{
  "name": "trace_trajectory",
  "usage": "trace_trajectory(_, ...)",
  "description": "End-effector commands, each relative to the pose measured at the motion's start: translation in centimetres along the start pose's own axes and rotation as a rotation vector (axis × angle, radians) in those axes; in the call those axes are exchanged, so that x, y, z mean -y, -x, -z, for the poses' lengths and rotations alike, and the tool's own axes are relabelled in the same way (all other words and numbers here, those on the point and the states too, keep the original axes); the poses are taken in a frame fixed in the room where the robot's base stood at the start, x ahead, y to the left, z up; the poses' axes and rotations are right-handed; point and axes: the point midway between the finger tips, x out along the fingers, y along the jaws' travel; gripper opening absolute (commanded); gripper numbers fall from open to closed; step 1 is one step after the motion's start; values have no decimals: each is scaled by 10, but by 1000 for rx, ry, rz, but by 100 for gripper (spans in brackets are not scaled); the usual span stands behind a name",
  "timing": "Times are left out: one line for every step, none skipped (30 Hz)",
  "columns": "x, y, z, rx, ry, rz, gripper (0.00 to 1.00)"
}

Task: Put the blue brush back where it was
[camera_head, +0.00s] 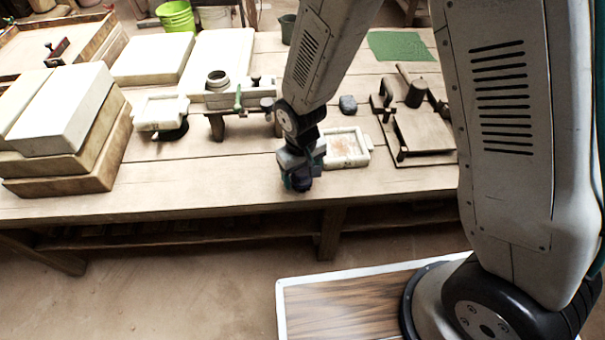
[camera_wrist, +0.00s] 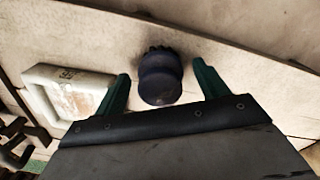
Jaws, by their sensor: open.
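The blue brush (camera_wrist: 160,80) is a dark blue rounded knob with dark bristles at its far edge. In the wrist view it is between the two green fingers of my gripper (camera_wrist: 163,88), with a visible gap on each side. The fingers are open. In the head view my gripper (camera_head: 297,181) is low over the front edge of the workbench (camera_head: 230,175), and the dark brush (camera_head: 304,184) partly shows at its fingers. A dark patch lies on the bench around the bristles. I cannot tell whether the bristles touch the wood.
A white frame mould (camera_head: 345,162) lies just right of my gripper, also in the wrist view (camera_wrist: 38,92). A wooden press (camera_head: 425,133) stands farther right, with a dark lump (camera_head: 348,104) behind the mould. Stacked blocks (camera_head: 65,115) fill the left. Bare bench lies left of my gripper.

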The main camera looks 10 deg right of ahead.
Motion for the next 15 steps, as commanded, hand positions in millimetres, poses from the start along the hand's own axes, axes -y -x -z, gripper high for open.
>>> trace_trajectory(0,9,1,-4,0,0,73)
trace_trajectory(0,15,1,-5,0,0,73)
trace_trajectory(0,23,1,-5,0,0,73)
trace_trajectory(0,30,1,-6,0,1,73)
trace_trajectory(0,36,1,-6,0,1,73)
trace_trajectory(0,46,1,-7,0,1,73)
trace_trajectory(0,52,1,-5,0,1,73)
trace_trajectory(0,59,1,-7,0,1,73)
trace_trajectory(0,67,1,-5,0,1,73)
trace_trajectory(0,73,1,-6,0,1,73)
trace_trajectory(0,79,1,-4,0,1,73)
trace_trajectory(0,86,0,-5,0,1,73)
trace_trajectory(0,90,0,-3,0,1,73)
trace_trajectory(0,94,1,-4,0,1,73)
trace_trajectory(0,99,1,-3,0,1,73)
